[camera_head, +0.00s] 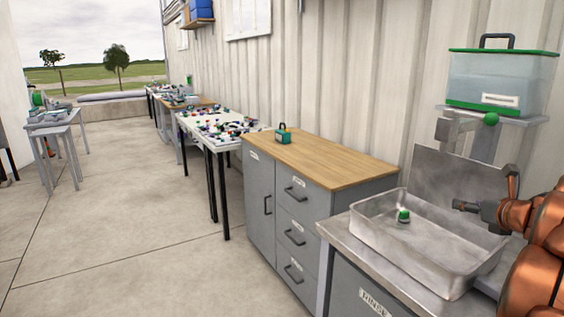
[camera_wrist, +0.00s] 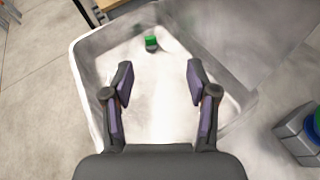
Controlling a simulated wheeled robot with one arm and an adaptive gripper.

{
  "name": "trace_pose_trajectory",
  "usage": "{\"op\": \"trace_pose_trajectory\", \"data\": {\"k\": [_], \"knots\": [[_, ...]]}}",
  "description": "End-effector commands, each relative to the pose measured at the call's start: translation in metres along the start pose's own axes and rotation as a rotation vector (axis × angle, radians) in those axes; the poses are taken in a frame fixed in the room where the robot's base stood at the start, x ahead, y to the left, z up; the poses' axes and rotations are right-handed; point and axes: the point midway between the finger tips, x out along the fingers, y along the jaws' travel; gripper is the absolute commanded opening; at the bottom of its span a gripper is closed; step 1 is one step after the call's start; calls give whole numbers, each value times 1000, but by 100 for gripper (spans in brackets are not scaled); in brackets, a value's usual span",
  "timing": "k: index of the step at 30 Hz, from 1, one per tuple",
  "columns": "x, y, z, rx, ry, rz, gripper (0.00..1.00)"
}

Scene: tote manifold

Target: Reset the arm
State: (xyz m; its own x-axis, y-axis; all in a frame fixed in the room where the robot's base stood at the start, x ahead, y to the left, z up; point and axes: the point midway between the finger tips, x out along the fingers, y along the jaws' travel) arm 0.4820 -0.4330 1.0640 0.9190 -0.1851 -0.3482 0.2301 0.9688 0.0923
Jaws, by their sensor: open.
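My gripper (camera_wrist: 160,98) is open and empty, with its two dark, purple-padded fingers spread wide in the wrist view. In the head view my gripper (camera_head: 460,205) is at the right, held above the right part of a metal basin. The basin (camera_head: 375,240) is a shallow grey tray set in a counter marked "RINSE". A small green-topped object (camera_head: 403,215) lies on the basin floor. It also shows in the wrist view (camera_wrist: 151,42), beyond the fingertips and apart from them. My copper-coloured arm fills the right edge of the head view.
A grey metal backsplash (camera_head: 455,180) stands behind the basin. A clear tote with green lid (camera_head: 495,80) sits on a raised shelf at the upper right. A grey drawer cabinet with wooden top (camera_head: 325,160) stands left of the basin, holding a small green item (camera_head: 283,134). The floor at left is open.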

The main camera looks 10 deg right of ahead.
Motion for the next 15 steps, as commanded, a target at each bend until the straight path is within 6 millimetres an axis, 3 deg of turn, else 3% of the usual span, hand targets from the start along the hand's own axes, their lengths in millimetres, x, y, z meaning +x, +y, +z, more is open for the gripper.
{"op": "trace_pose_trajectory", "data": {"k": [8,15], "knots": [[8,13,28,207,-65,-109,58],[5,34,42,585,-152,-258,58]]}}
